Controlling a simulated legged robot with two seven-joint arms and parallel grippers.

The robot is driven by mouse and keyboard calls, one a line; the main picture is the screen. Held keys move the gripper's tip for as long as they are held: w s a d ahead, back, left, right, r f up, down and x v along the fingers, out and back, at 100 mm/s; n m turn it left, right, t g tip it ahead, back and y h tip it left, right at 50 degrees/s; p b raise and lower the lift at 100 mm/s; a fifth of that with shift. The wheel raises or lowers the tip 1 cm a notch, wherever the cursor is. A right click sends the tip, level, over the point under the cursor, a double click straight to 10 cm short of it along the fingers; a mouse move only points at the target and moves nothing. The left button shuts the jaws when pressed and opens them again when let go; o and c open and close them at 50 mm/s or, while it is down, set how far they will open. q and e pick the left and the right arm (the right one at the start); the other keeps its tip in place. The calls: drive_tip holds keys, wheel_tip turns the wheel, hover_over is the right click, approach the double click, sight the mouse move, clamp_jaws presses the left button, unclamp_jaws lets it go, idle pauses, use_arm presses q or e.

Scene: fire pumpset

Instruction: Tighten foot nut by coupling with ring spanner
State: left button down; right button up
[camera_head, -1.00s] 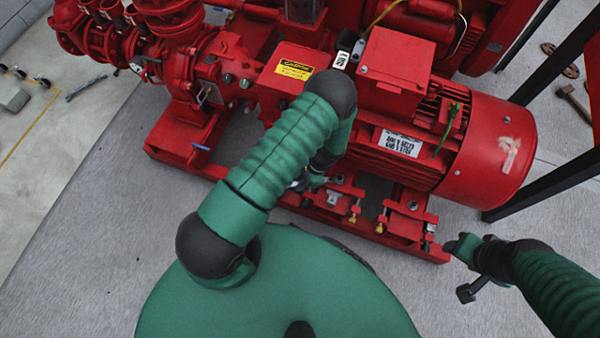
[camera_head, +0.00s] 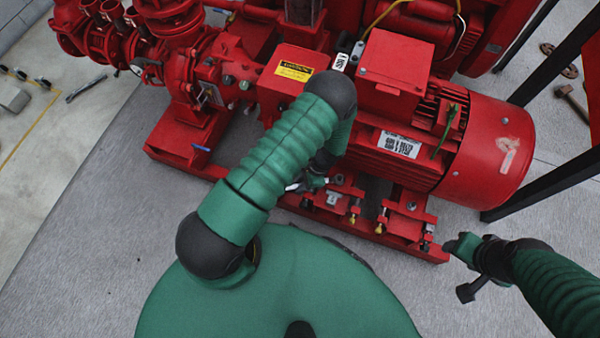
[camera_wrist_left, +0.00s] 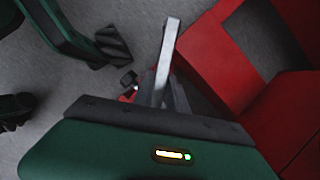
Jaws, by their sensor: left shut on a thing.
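My left gripper (camera_head: 314,181) is low at the motor's near foot, just below the coupling end, partly covered by my own forearm. It is shut on a grey metal spanner (camera_wrist_left: 166,58), which shows as a pale bar in the left wrist view and as a small bright piece in the head view (camera_head: 296,185). The foot nut and the spanner's ring are hidden, so I cannot tell whether they are engaged. The coupling is under the red guard (camera_head: 290,75) with the yellow caution label. My right gripper (camera_head: 466,268) is off the base's right end; its jaw state is unclear.
The red motor (camera_head: 440,130) stands on a red base frame (camera_head: 270,194). Adjusting bolts (camera_head: 354,212) stick up along its near edge. The pump and valves (camera_head: 185,90) are at left. Black frame bars (camera_head: 545,185) stand at right. Grey floor (camera_head: 90,240) is clear at lower left.

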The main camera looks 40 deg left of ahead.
use_arm(q)
drive_tip(key=shift+r+p, duration=1.85)
drive_tip(key=shift+r, duration=0.5)
drive_tip(key=shift+f, duration=0.2)
drive_tip(key=shift+s+d+f+n+b, duration=0.15)
drive_tip(key=shift+d+f+b, duration=0.05)
drive_tip(key=shift+f+b, duration=0.3)
drive_tip(key=shift+s+d+f+n+b, duration=0.15)
drive_tip(key=shift+f+b, duration=0.2)
drive_tip(key=shift+f, duration=0.2)
drive_tip(key=shift+f+b, duration=0.8)
drive_tip(key=shift+f, duration=0.45)
